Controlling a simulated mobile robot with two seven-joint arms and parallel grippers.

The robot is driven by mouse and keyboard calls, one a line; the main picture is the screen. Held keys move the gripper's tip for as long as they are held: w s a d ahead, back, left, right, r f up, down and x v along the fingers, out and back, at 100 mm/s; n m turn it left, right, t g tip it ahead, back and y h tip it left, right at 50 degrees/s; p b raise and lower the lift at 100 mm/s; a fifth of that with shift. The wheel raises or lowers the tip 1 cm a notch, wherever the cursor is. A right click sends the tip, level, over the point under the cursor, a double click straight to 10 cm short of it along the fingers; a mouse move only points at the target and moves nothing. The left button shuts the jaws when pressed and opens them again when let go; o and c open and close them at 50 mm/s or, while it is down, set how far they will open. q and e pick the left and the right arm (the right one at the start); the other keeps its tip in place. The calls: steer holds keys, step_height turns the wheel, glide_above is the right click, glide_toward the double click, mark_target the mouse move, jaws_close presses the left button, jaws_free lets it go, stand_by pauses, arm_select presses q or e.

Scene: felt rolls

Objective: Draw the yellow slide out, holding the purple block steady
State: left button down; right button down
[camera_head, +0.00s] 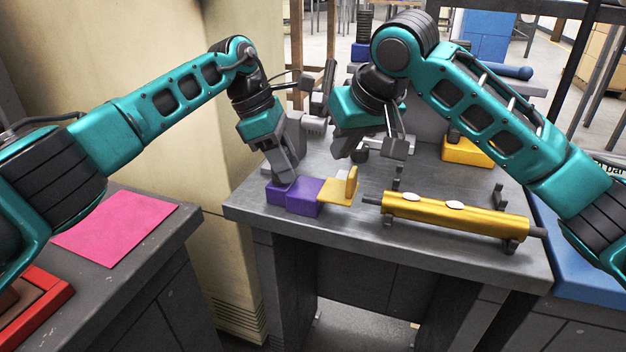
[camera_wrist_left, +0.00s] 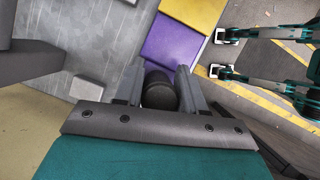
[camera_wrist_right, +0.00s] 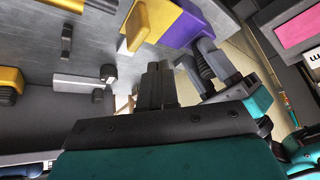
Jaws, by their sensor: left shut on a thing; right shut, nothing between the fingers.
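The purple block (camera_head: 305,196) sits near the table's front left edge. The yellow slide (camera_head: 334,194) sticks out of its right side, with an upright tab at its outer end. My left gripper (camera_head: 282,178) comes down from above and is shut on the block's left part; the block (camera_wrist_left: 172,48) and slide (camera_wrist_left: 194,12) also show in the left wrist view. My right gripper (camera_head: 346,152) is shut and empty, above and behind the tab. In the right wrist view its closed fingertips (camera_wrist_right: 159,72) are apart from the slide (camera_wrist_right: 157,20).
A gold roll (camera_head: 455,214) with two pale ovals lies on dark supports to the right of the slide. A yellow block (camera_head: 466,151) stands farther back. A pink sheet (camera_head: 115,228) and a red tray (camera_head: 40,300) lie on the left counter.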

arm_select(q)
steer(key=shift+f, duration=0.1)
arm_select(e)
steer(key=r, duration=0.2)
steer(key=a+r, duration=0.1)
steer(key=r, duration=0.1)
steer(key=shift+w, duration=0.2)
stand_by(0.4)
arm_select(q)
jaws_free()
stand_by(0.6)
steer(key=shift+r, duration=0.25)
arm_select(e)
steer(key=shift+r, duration=0.15)
arm_select(q)
steer(key=shift+r+p, duration=1.35)
steer(key=shift+p, duration=0.15)
arm_select(e)
steer(key=shift+r, duration=1.35)
